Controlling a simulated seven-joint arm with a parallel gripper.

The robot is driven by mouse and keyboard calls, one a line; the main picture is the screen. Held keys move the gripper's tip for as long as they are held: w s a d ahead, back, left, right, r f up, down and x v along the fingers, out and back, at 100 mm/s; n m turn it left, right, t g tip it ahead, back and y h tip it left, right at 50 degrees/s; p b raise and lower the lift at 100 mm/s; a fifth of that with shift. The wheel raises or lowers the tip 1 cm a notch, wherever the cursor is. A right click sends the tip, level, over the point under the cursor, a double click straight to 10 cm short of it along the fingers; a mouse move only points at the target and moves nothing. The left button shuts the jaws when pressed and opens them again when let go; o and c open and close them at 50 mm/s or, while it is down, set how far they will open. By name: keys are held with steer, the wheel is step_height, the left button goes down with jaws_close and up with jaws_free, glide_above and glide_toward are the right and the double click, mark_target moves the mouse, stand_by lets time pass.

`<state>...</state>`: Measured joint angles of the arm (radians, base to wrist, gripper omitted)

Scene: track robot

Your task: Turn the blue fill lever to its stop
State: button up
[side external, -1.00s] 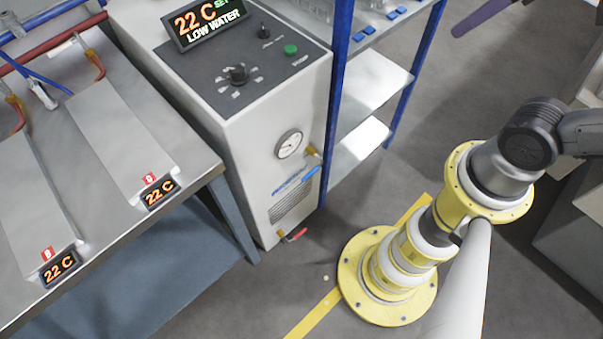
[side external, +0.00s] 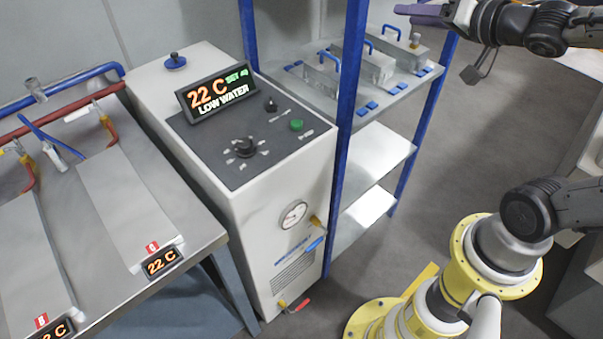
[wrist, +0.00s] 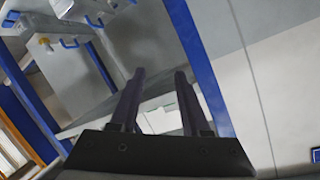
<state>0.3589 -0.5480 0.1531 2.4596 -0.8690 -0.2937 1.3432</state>
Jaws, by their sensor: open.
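The blue fill lever (side external: 315,244) is on the front of the white machine (side external: 190,100), right of the round gauge (side external: 293,215) and just below a brass fitting (side external: 316,222). It slants up to the right. My gripper (side external: 404,14) is at the top right of the side view, well above and away from the lever, over the shelf side. Its two dark purple fingers (wrist: 160,75) are apart and empty in the wrist view. The lever does not show in the wrist view.
A blue-post shelf rack (side external: 348,120) with metal boxes (side external: 368,65) stands right of the machine. A red-handled valve (side external: 299,305) is low on the machine's front. A metal bench (side external: 205,225) is at left.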

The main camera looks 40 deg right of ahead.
steer(key=s+a+f+m+g+y, duration=0.1)
steer(key=s+a+f+g+y, duration=0.15)
steer(key=a+y, duration=0.45)
steer(key=s+a+f+m+g+y, duration=0.1)
steer(key=s+a+f+m+y, duration=0.1)
steer(key=s+a+y, duration=0.35)
step_height(320, 180, down, 50)
steer(key=w+a+y, duration=0.1)
steer(key=w+a, duration=0.1)
steer(key=x, duration=1.3)
steer(key=shift+w, duration=0.4)
steer(key=shift+t, duration=0.35)
jaws_close()
